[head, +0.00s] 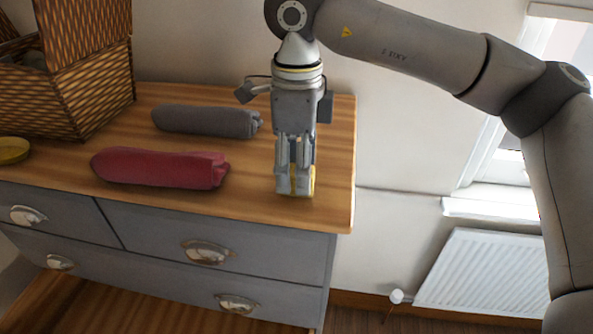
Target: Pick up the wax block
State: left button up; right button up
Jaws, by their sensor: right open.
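My right gripper (293,186) points straight down over the right part of the wooden dresser top, with its fingertips low near the surface. A small yellow thing, which looks like the wax block (314,181), shows as a narrow strip at the right edge of the fingertips. The fingers hide most of it, so I cannot tell whether they touch it or whether it lies between them. The gripper is open. My left gripper is not in view.
A red rolled bundle (158,168) and a grey one (205,121) lie left of the gripper. A wicker basket (95,95) and a yellow dish (13,150) are farther left. The dresser top (335,150) is bare to its right edge. A radiator (480,275) is at right.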

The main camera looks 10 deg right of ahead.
jog(key=shift+f, duration=1.15)
jog(key=c, duration=1.1)
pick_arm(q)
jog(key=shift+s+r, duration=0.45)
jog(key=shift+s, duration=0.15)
